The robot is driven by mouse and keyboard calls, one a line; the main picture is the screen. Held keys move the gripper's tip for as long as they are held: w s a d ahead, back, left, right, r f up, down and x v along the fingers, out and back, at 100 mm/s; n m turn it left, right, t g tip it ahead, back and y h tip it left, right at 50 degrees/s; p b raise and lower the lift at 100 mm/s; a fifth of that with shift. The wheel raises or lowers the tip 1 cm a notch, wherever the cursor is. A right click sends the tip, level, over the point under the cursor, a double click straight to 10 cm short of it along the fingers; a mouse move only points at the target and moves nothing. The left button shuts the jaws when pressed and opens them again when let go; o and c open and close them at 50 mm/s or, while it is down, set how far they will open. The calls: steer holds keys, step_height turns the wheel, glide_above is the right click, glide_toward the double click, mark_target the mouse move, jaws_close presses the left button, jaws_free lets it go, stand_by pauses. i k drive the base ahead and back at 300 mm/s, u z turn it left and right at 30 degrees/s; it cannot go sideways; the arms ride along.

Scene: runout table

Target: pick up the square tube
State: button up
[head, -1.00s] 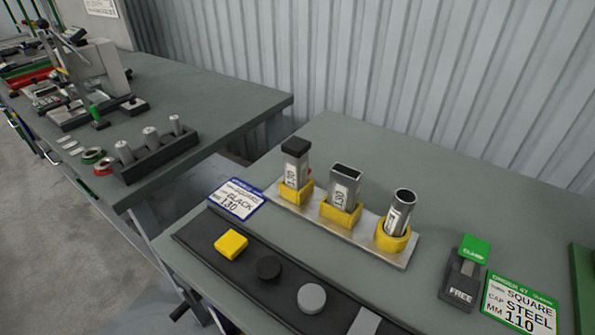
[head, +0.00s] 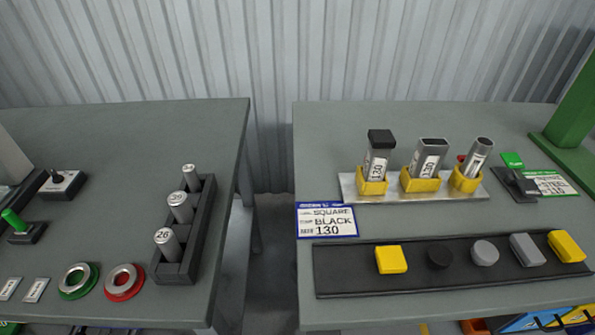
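The square tube (head: 378,160) stands in the left yellow holder (head: 371,187) on a pale metal plate (head: 412,194). It is grey with a black cap on top and a white label on its side. A wider, open-topped rectangular tube (head: 429,158) stands in the middle yellow holder. A round, open-topped tube (head: 476,157) leans in the right yellow holder. My gripper is not in view.
A card (head: 327,221) reading SQUARE BLACK 130 lies in front of the plate. A dark strip (head: 330,268) with several caps runs along the front edge. A green-handled clamp (head: 513,177) and green post (head: 577,105) are right. A gap (head: 268,240) separates the left bench (head: 120,135).

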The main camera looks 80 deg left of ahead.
mark_target(376, 162)
steer(key=k, duration=0.8)
steer(key=u, duration=1.9)
steer(key=i, duration=0.5)
steer(key=u, duration=0.05)
